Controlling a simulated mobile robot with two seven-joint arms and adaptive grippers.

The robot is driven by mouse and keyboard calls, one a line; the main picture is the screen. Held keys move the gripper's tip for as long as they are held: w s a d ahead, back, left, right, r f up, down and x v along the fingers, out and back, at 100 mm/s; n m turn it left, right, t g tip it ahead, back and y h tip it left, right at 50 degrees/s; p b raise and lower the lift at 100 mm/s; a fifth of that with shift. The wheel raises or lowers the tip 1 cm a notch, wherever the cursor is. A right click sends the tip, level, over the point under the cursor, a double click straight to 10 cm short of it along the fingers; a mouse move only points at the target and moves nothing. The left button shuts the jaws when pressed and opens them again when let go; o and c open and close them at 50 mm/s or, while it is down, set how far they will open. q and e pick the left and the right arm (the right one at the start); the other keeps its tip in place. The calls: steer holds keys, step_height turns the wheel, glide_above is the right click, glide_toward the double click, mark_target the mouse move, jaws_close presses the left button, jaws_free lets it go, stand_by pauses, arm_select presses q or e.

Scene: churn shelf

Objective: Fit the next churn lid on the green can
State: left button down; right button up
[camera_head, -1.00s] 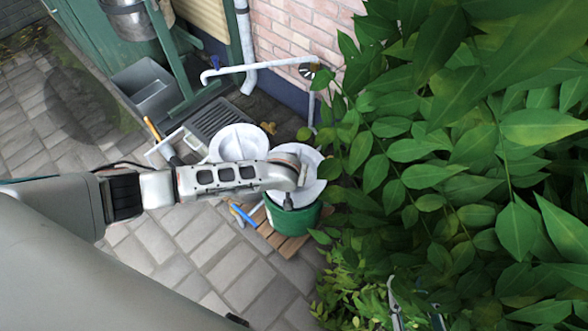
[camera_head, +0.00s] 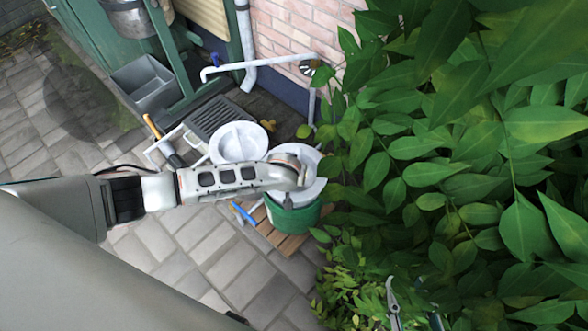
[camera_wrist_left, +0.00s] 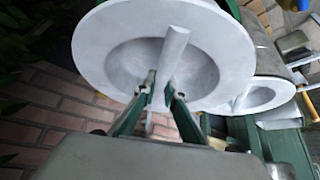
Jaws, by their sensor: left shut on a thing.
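The green can (camera_head: 296,217) stands on wooden slats beside the leaves in the head view. A pale round lid (camera_head: 312,188) overlaps its top; I cannot tell whether it is seated or just above. In the left wrist view the lid (camera_wrist_left: 107,48) shows a dished face with a bar across it. My left gripper (camera_wrist_left: 161,93) is shut on that bar. In the head view my left wrist hides much of the lid and the grip. My right gripper (camera_head: 414,312) is at the bottom right, its fingers apart and empty, among leaves.
A second pale round lid (camera_head: 239,142) lies left of the can. A grey drain grate (camera_head: 214,117), a grey trough (camera_head: 148,84) and a white pipe (camera_head: 262,66) are behind. A blue-handled tool (camera_head: 243,213) lies near the slats.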

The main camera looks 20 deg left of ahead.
arm_select(q)
steer(key=shift+w+f, duration=0.1)
steer(key=shift+f, duration=0.65)
arm_select(e)
steer(key=shift+s+f, duration=0.2)
steer(key=shift+f, duration=0.3)
arm_select(q)
steer(key=shift+f+b, duration=0.35)
arm_select(e)
steer(key=shift+s+f, duration=0.1)
steer(key=shift+f, duration=0.1)
arm_select(q)
steer(key=shift+f, duration=0.45)
arm_select(e)
steer(key=shift+s+f, duration=0.1)
steer(key=shift+f, duration=0.2)
arm_select(q)
steer(key=shift+f+b, duration=0.3)
steer(key=shift+f, duration=0.35)
arm_select(e)
steer(key=shift+s+f, duration=0.15)
steer(key=shift+f, duration=0.1)
arm_select(q)
steer(key=c, duration=2)
jaws_free()
steer(key=shift+f, duration=0.15)
steer(key=v, duration=1.2)
